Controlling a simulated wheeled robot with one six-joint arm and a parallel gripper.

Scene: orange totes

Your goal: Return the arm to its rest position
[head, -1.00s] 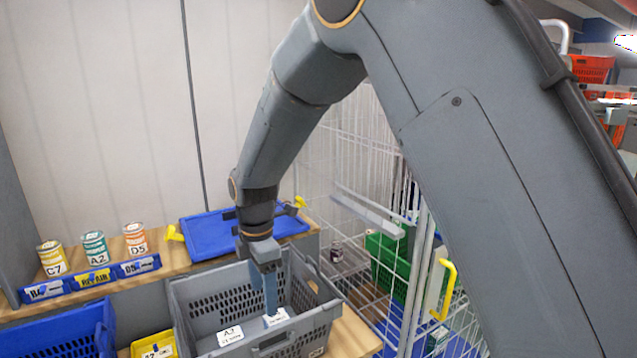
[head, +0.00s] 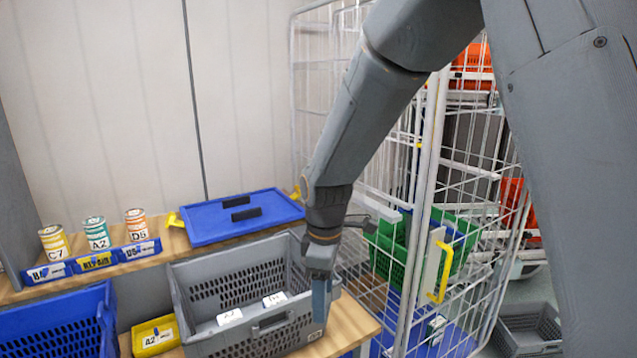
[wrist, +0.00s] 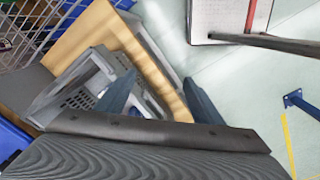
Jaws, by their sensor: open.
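My gripper (head: 321,296) hangs from my arm at the right end of the grey crate (head: 186,318) in the head view, fingers pointing down. In the wrist view my gripper (wrist: 158,98) shows two blue-grey fingers spread apart with nothing between them. The grey crate (wrist: 72,82) and the wooden bench edge (wrist: 150,60) lie beyond the fingers there. Whether the fingers touch the crate's rim cannot be told.
A white wire cage (head: 425,190) with a green crate (head: 385,248) stands right of the bench. A blue lid (head: 235,222), several labelled cans (head: 97,234), a blue bin (head: 60,325) and a yellow bin (head: 153,335) are to the left. Floor shows at right.

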